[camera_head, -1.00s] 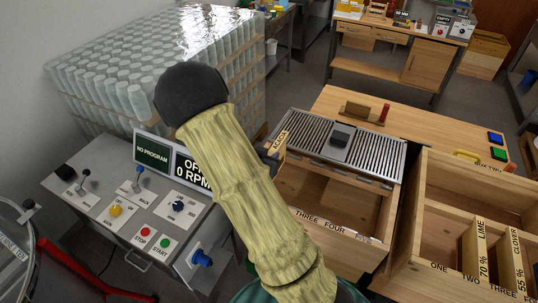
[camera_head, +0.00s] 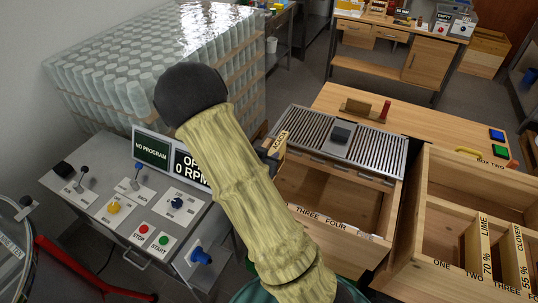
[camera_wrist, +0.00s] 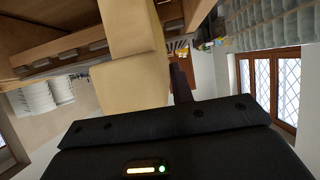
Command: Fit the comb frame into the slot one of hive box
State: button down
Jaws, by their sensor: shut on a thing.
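My gripper (camera_wrist: 180,85) shows in the wrist view as a dark body with one dark finger, shut on a pale wooden piece, the comb frame (camera_wrist: 130,65). A wooden end with a dark label (camera_head: 277,147), apparently the comb frame, shows just right of the sleeve, by the left end of a hive box (camera_head: 375,222). That box has slots marked three, four and five in view; its lower-numbered slots are hidden behind my arm. Whether the frame touches the box cannot be told.
A second box (camera_head: 437,195) at right holds frames marked lime (camera_head: 486,250) and clover (camera_head: 518,255); its slot one looks empty. A control panel (camera_head: 130,205) stands left, stacked jars (camera_head: 150,60) behind.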

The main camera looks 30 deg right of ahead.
jog(key=shift+f+b, duration=3.05)
jog(key=shift+f, duration=0.55)
jog(key=c, duration=1.1)
grip_release()
jog(key=shift+a, duration=0.15)
jog(key=v, duration=1.7)
jog(key=shift+s+b, duration=0.15)
jog(key=shift+b, duration=0.2)
